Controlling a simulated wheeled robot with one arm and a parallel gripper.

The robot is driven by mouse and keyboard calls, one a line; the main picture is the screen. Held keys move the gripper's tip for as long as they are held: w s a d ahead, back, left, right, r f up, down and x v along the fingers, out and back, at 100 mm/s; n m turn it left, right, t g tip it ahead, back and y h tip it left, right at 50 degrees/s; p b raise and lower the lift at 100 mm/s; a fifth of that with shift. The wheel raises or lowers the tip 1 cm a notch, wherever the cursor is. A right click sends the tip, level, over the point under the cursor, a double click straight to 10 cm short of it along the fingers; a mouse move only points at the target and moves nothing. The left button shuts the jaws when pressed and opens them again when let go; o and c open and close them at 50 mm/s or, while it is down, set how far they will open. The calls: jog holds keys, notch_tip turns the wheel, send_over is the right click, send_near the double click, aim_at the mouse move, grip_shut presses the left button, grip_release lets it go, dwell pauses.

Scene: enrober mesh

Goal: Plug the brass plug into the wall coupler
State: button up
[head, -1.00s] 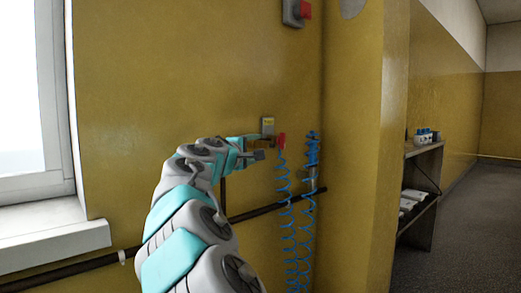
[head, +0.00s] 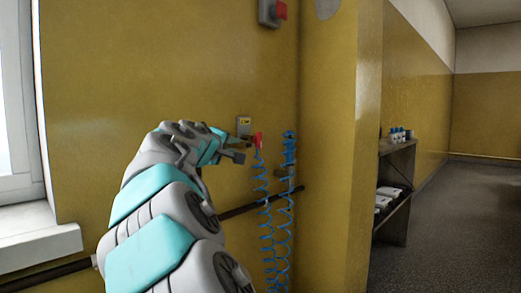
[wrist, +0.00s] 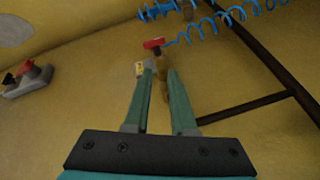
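My gripper (head: 241,150) is raised close to the yellow wall, just left of a red fitting (head: 258,140). In the wrist view my gripper's two green fingers (wrist: 161,72) stand apart, with a gap between them. A small brass-coloured piece (wrist: 163,66) shows between or just beyond the fingertips. I cannot tell whether it is the plug or part of the wall coupler, or whether the fingers touch it. The red fitting, also in the wrist view (wrist: 153,43), has a blue coiled hose (wrist: 212,25) running from it. A grey box with a yellow label (head: 244,125) is on the wall above the gripper.
A second blue coil (head: 289,150) hangs right of the first. A dark pipe (head: 236,212) runs along the wall below. A grey box with a red knob (head: 272,12) is higher up. A wall corner and a shelf (head: 397,150) stand to the right, beside open floor.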

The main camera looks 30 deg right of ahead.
jog(key=m, duration=0.1)
jog(key=d+m+y, duration=0.1)
jog(key=s+m+y, duration=0.1)
jog(key=shift+d+r+m, duration=0.2)
jog(key=shift+r+m, duration=0.1)
jog(key=shift+r, duration=0.05)
jog(key=shift+c, duration=1.4)
jog(key=m+y, duration=0.2)
jog(key=d+m, duration=0.1)
jog(key=shift+s+r+m+y, duration=0.1)
jog(key=shift+s+m+y, duration=0.2)
jog(key=shift+y, duration=0.1)
grip_shut()
jog(key=m+t+y, duration=0.5)
jog(key=m+y, duration=0.8)
jog(key=m, duration=0.6)
send_near(247, 145)
jog(key=w, duration=0.2)
jog(key=shift+a+b+x, duration=0.1)
jog(key=shift+b+x, duration=0.05)
jog(key=shift+x, duration=1.05)
jog(key=shift+a+b+x, duration=0.15)
jog(key=shift+x, duration=1.05)
jog(key=shift+s, duration=0.15)
